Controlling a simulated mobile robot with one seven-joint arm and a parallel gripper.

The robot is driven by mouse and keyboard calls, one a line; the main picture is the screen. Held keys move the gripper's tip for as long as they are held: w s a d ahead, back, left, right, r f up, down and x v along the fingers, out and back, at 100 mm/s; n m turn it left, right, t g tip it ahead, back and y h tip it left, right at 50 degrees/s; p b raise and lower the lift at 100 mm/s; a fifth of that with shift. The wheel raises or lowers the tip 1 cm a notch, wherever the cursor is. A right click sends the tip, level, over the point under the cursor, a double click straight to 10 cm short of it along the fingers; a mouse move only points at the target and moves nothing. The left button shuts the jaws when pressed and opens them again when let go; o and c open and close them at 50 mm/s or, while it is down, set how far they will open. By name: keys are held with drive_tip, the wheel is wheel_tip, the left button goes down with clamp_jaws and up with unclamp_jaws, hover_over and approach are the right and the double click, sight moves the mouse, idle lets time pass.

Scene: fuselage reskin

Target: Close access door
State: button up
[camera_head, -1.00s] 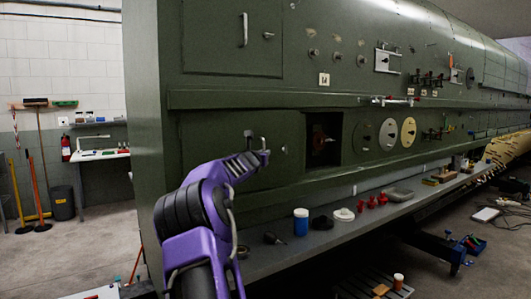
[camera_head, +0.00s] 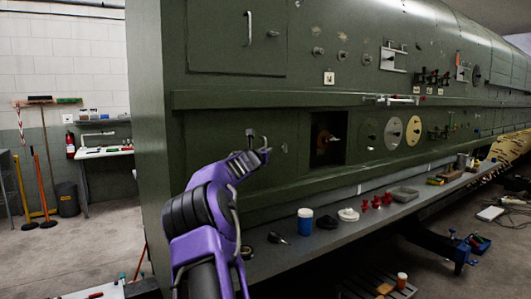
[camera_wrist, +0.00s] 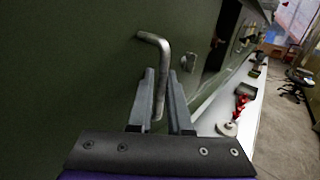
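The lower access door (camera_head: 215,143) is a dark green panel low on the fuselage side, left of a dark square opening. It looks close to flush in the head view; I cannot tell whether it is fully shut. Its bent metal handle (camera_wrist: 163,70) shows clearly in the wrist view. My gripper (camera_head: 259,151) is at the door's right part. In the wrist view, the two grey fingers of my gripper (camera_wrist: 163,95) stand on either side of the handle's bar. A small gap seems to remain between them. My arm hides part of the door.
The dark opening (camera_head: 328,138) holds a reddish part. An upper panel (camera_head: 225,35) has its own handle. A ledge (camera_head: 330,232) below carries a blue jar (camera_head: 305,222), red parts (camera_head: 377,203) and a grey tray (camera_head: 404,195). Open floor lies at left.

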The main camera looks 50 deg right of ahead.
drive_tip(key=b+v, duration=0.6)
drive_tip(key=v, duration=1.1)
drive_tip(key=shift+a, duration=0.15)
drive_tip(key=shift+s, duration=0.1)
